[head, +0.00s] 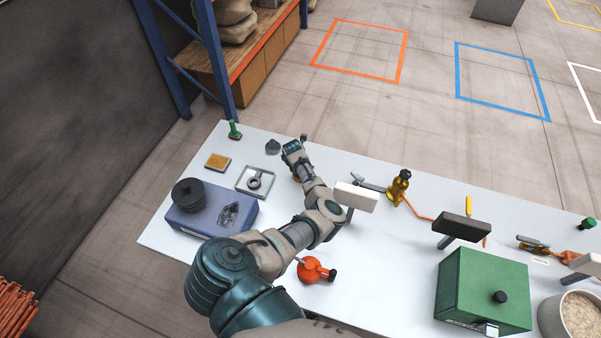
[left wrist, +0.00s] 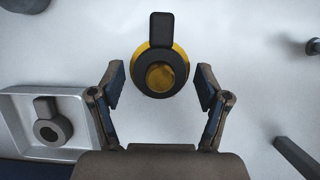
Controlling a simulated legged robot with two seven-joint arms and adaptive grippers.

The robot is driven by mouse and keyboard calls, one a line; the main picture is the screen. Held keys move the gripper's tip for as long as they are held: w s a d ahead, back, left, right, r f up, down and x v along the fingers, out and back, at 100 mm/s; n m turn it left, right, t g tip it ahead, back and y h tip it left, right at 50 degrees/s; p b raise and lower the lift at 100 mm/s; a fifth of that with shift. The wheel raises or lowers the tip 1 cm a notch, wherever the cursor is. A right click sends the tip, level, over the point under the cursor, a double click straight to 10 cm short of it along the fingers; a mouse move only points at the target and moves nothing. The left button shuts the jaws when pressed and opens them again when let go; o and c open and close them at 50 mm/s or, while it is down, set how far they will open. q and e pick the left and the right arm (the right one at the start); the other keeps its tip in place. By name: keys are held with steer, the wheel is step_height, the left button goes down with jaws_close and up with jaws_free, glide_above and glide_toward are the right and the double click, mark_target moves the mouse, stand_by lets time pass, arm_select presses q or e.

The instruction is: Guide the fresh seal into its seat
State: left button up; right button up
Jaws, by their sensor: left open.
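My left gripper (left wrist: 160,84) is open, with its fingers on either side of a yellow body (left wrist: 176,54) and clear of it. A black ring with a tab (left wrist: 160,30) lies on the yellow body around a round brass centre (left wrist: 160,76). Only a sliver of yellow (head: 297,179) shows beside my arm in the head view. A dark grey ring with a tab (left wrist: 64,128) lies in a shallow grey tray (left wrist: 16,112) to the left. The tray also shows in the head view (head: 240,184). I cannot tell which ring is the fresh seal. My right gripper is out of view.
A blue box (head: 195,222) with a black knob stands left of my arm. A red-orange tool (head: 310,270) and a white block (head: 357,197) on a stand are right of it. A brass tool (head: 398,188) and a green box (head: 480,285) stand farther right.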

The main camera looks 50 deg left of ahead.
arm_select(q)
steer(key=shift+s+d+r, duration=0.1)
steer(key=shift+s+r, duration=0.05)
steer(key=shift+r, duration=0.35)
steer(key=shift+s+r, duration=0.15)
steer(key=shift+r, duration=0.3)
steer(key=shift+d, duration=0.1)
steer(key=o, duration=0.5)
steer(key=shift+c, duration=0.2)
